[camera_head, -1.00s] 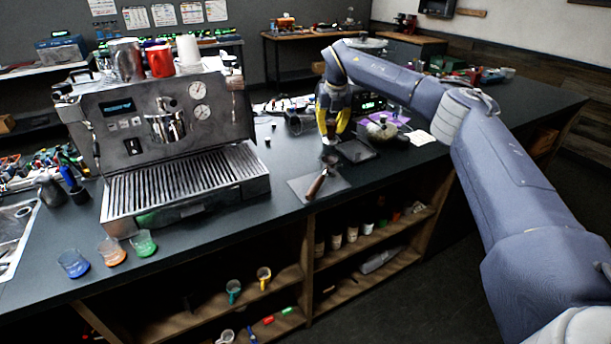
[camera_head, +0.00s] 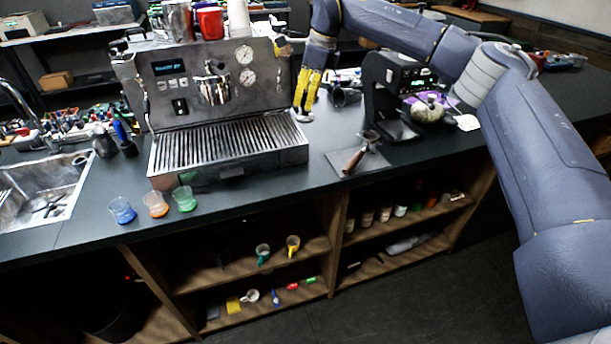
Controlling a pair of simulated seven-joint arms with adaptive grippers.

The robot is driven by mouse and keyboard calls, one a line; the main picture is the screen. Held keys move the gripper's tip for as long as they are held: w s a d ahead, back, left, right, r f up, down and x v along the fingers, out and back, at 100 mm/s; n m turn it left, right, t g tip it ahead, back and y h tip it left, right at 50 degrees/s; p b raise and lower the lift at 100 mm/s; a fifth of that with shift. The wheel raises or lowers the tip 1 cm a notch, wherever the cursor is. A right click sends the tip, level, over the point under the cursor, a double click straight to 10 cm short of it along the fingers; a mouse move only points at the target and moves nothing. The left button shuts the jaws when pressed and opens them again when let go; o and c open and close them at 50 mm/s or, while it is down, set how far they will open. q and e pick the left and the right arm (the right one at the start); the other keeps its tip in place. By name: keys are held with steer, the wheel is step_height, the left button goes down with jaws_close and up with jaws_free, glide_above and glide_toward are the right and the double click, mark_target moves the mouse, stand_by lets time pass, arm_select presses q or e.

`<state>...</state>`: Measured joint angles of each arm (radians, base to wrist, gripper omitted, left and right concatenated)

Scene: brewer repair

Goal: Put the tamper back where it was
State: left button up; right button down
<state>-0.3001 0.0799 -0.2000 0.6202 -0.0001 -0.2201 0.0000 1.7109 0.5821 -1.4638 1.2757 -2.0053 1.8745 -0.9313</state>
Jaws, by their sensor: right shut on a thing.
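My right gripper (camera_head: 306,98), with yellow fingers, comes down from the top middle, beside the right edge of the espresso machine. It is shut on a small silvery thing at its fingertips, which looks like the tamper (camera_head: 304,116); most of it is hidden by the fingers. The tamper appears held above the dark counter (camera_head: 250,200); I cannot tell the exact gap. My left gripper is not in view.
The espresso machine (camera_head: 225,145) stands left of my gripper. A portafilter (camera_head: 357,158) lies on a grey mat (camera_head: 372,163) to the right. The black grinder (camera_head: 378,95) stands behind it. Blue, orange and green cups (camera_head: 122,210) stand at the front left.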

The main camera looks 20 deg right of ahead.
steer(key=shift+s+n, duration=0.1)
steer(key=shift+n, duration=0.5)
steer(key=shift+f, duration=0.2)
step_height(320, 180, down, 20)
steer(key=shift+r, duration=0.2)
steer(key=shift+f, duration=0.1)
steer(key=c, duration=1.2)
jaws_free()
steer(key=shift+o, duration=0.2)
steer(key=v, duration=1.2)
